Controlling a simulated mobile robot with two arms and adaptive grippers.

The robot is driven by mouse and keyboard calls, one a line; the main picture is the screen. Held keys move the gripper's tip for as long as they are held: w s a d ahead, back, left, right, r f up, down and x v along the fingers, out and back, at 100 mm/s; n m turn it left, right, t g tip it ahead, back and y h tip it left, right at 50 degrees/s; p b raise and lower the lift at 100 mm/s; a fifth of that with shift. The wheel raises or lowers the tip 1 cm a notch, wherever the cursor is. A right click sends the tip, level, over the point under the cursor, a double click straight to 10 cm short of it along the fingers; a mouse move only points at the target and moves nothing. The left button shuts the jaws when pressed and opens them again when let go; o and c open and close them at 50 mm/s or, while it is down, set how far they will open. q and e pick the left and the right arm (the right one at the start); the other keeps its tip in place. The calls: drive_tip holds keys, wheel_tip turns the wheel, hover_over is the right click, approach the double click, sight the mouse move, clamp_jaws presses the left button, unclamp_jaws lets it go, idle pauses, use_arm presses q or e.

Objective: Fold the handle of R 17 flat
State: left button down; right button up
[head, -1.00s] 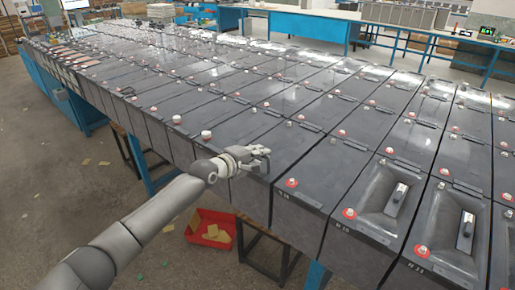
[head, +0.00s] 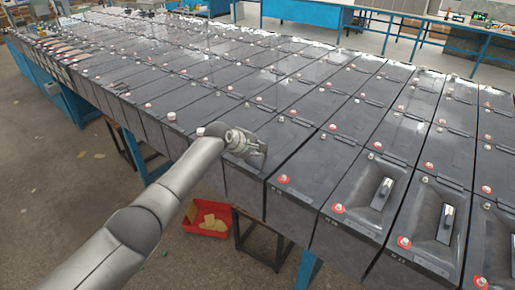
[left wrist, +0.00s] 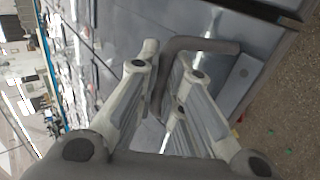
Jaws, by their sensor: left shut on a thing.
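My left gripper (head: 257,153) is over the near end of a dark grey battery (head: 246,187) in the front row. In the left wrist view its fingers (left wrist: 160,85) are shut on a dark, bent bar handle (left wrist: 203,46). The handle stands up off the battery's lid between the fingers, and its lower part is partly hidden by them. In the head view the gripper hides the handle. I cannot read this battery's label, so the pictures do not confirm that it is R 17. My right gripper is not in view.
Batteries with red and white terminal caps stand close together. Two on the right have recessed lids with handles lying in them (head: 382,194) (head: 446,222). A red bin (head: 205,230) with yellowish pieces is on the floor below. A blue bench (head: 300,14) stands behind.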

use_arm(q)
drive_tip(key=shift+f, duration=0.1)
drive_tip(key=c, duration=1.5)
unclamp_jaws()
drive_tip(key=shift+c, duration=0.2)
drive_tip(key=v, duration=1.2)
